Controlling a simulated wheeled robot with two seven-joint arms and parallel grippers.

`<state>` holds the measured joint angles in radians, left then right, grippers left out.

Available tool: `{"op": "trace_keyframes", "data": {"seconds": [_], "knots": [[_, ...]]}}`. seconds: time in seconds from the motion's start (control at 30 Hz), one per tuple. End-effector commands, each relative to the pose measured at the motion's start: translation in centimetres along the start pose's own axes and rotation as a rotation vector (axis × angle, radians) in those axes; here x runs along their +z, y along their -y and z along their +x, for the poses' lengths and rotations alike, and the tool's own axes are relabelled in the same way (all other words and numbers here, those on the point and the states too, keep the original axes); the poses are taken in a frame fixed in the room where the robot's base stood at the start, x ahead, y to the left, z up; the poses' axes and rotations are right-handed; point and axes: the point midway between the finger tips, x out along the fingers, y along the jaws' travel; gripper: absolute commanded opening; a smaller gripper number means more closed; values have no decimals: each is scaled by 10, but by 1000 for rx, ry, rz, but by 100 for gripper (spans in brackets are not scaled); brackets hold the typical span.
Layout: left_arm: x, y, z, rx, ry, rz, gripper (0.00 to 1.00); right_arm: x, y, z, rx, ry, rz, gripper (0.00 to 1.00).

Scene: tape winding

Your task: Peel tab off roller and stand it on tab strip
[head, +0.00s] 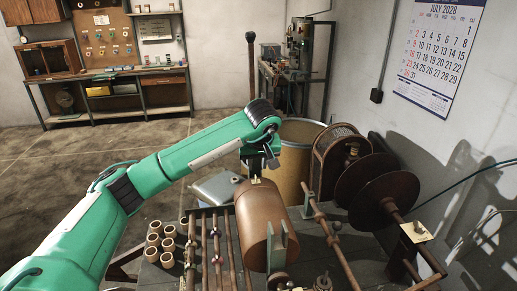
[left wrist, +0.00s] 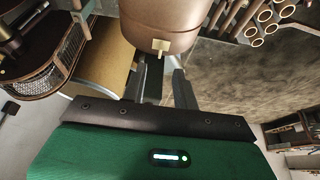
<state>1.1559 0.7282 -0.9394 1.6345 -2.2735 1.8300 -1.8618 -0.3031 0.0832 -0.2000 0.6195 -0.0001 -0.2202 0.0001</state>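The brown roller (head: 258,222) lies in the middle of the bench frame in the head view and fills the top of the left wrist view (left wrist: 165,18). A small cream tab (left wrist: 160,46) sticks out from the roller's near edge in the wrist view. My left gripper (head: 256,174) is over the roller's far end. In the wrist view its two fingers (left wrist: 160,72) are apart, one on each side of the tab's line, with nothing visible between them. Whether they touch the roller is unclear. I cannot make out the tab strip for certain. My right gripper is not in view.
Several cardboard cores (head: 154,240) stand left of the roller, beside metal rods (head: 216,250). Two dark discs (head: 384,201) on a shaft are at the right. A tan drum (head: 300,150) stands behind. A cream square plate (head: 416,232) sits near the discs.

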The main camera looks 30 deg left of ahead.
Motion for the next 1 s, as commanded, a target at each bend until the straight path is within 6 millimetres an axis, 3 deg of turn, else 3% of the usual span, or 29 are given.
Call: {"op": "trace_keyframes", "data": {"seconds": [0.2, 0.4, 0.77, 0.93, 1.0], "knots": [[0, 0, 37, -1, 3, 1, 29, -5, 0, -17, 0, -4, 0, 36], [0, 0, 59, 1, 2, 0, 29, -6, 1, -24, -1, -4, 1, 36], [0, 0, 65, 1, -1, 1, 29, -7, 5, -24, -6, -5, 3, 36], [0, 0, 65, 1, -1, 1, 0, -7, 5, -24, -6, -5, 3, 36], [0, 0, 65, 1, -1, 1, 0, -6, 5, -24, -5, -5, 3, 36]]}}
